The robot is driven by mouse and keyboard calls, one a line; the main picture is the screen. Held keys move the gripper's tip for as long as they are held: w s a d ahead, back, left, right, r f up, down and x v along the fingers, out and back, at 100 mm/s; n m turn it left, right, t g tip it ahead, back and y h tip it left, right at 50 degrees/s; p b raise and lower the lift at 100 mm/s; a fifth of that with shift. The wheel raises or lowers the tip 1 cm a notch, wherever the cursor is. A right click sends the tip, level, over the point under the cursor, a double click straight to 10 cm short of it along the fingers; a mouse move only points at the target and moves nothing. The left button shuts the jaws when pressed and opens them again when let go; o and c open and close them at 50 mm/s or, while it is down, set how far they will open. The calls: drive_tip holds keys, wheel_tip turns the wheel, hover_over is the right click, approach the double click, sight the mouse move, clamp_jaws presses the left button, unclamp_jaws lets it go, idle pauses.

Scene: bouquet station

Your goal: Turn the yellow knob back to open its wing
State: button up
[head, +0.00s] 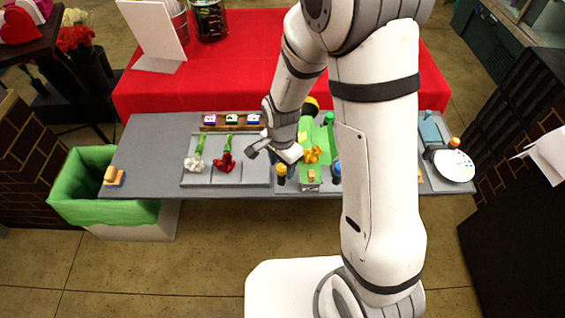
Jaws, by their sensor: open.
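A yellow knob (281,168) on a dark post stands at the front left of the green wrapping station (311,186). My gripper (262,154) is just above and left of this knob, apart from it as far as I can see. The gripper is open, and nothing shows between its fingers. A yellow flower (312,155) lies on the green surface. A blue knob (336,170) stands at the front right and a green knob (328,118) at the back. My arm hides part of the station, and I cannot tell the position of the yellow knob's wing.
A grey tray (205,178) left of the station holds a white flower (194,164) and a red flower (225,162). A wooden rack (221,127) with small blocks is behind it. A green-lined bin (85,190) stands left of the table; a white plate (454,165) is at the right.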

drive_tip(key=shift+c, duration=0.4)
drive_tip(key=c, duration=0.9)
drive_tip(key=shift+n, duration=0.3)
drive_tip(key=n+b, duration=0.2)
drive_tip(key=shift+f+n, duration=0.15)
drive_tip(key=shift+n, duration=0.15)
drive_tip(key=n+b, duration=0.2)
drive_tip(key=n, duration=0.3)
drive_tip(key=shift+n+b, duration=0.3)
drive_tip(key=n+b, duration=0.2)
drive_tip(key=n, duration=0.3)
drive_tip(key=shift+s+n+b, duration=0.1)
drive_tip(key=shift+n+b, duration=0.4)
drive_tip(key=shift+n, duration=1.8)
